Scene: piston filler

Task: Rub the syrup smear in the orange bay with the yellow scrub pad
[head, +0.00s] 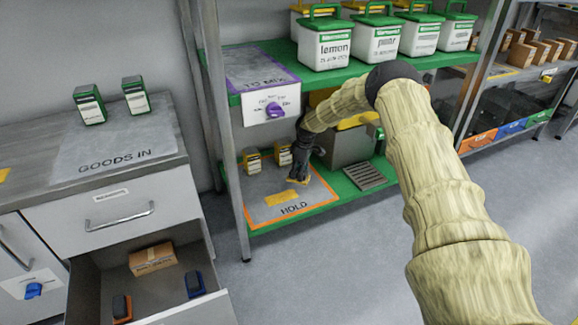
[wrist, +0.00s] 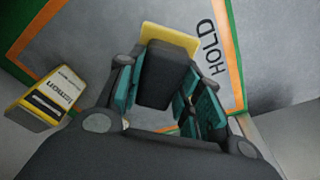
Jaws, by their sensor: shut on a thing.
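The yellow scrub pad, with a dark grey block on its back, is in my gripper (head: 299,176); its yellow face edge shows in the wrist view (wrist: 180,38). My gripper's teal fingers are shut on the dark block. The orange bay is a grey mat with an orange border (head: 318,203), marked HOLD, on the lower green shelf. A flat amber patch (head: 283,198), which looks like the syrup smear, lies in it by the lettering. The pad is low over the bay, just behind the patch in the head view. Contact with the mat cannot be told. The wrist view does not show the smear.
Two small yellow-topped boxes (head: 252,160) stand at the bay's back; one shows in the wrist view (wrist: 46,98). A grey machine (head: 346,145) and drain grate (head: 364,176) are to the right. The upper shelf (head: 236,99) overhangs the bay. An open drawer (head: 117,278) is at the left.

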